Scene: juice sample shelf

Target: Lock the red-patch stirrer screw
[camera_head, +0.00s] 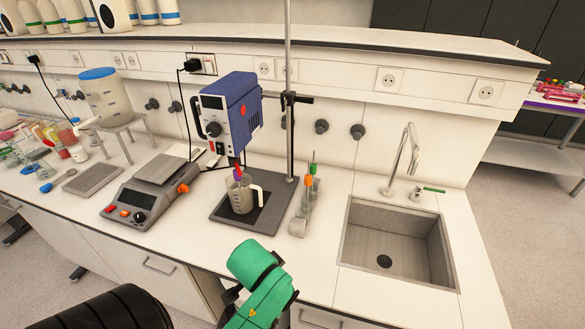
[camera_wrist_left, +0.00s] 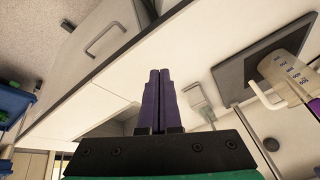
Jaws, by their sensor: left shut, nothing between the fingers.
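Which part is the stirrer screw is too small to tell. In the left wrist view, my left gripper (camera_wrist_left: 160,74) has its purple fingers shut with nothing between them, apart from the beaker (camera_wrist_left: 285,72). My right gripper is not in view.
The beaker stands on the dark stirrer base plate (camera_head: 222,211). A rack with orange- and green-topped tools (camera_head: 301,218) stands right of it, then a sink (camera_head: 354,228) with a tap (camera_head: 404,160). The counter's front strip is clear.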

